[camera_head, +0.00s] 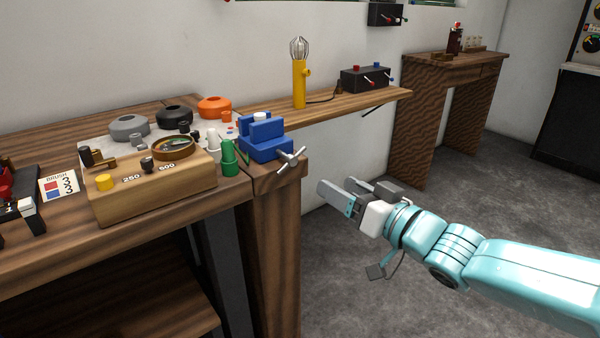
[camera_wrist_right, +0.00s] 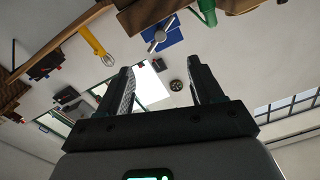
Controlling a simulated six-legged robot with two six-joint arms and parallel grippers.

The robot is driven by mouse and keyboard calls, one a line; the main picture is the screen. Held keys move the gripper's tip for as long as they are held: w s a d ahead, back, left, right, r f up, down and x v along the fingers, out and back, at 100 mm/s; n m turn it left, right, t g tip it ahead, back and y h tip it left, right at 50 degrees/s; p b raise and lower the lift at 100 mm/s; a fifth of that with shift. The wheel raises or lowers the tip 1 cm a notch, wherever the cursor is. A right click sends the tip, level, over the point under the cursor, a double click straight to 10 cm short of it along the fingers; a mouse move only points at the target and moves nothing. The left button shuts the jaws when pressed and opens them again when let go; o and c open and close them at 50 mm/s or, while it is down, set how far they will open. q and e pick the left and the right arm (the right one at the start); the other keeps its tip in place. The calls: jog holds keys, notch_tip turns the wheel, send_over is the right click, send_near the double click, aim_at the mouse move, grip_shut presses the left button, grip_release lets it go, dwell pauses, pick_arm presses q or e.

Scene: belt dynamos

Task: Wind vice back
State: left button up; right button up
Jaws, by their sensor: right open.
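The blue vice (camera_head: 264,138) stands at the right end of the wooden workbench, with a grey metal cross handle (camera_head: 291,158) on its front near the bench edge. The vice also shows at the top of the right wrist view (camera_wrist_right: 170,38), with its cross handle (camera_wrist_right: 158,40) facing the camera. My right gripper (camera_head: 345,190) is open and empty. It is to the right of the handle and lower, over the floor and apart from the bench. Its fingers show in the wrist view (camera_wrist_right: 160,88) with nothing between them. My left gripper is in neither view.
A yellow lamp (camera_head: 299,85) and a black switch box (camera_head: 365,79) stand on the wall shelf behind. The floor (camera_head: 340,280) right of the bench is clear.

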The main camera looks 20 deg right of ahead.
aim_at(294, 161)
jog(key=b+x, duration=0.2)
jog(key=x, duration=1)
jog(key=shift+a, duration=0.1)
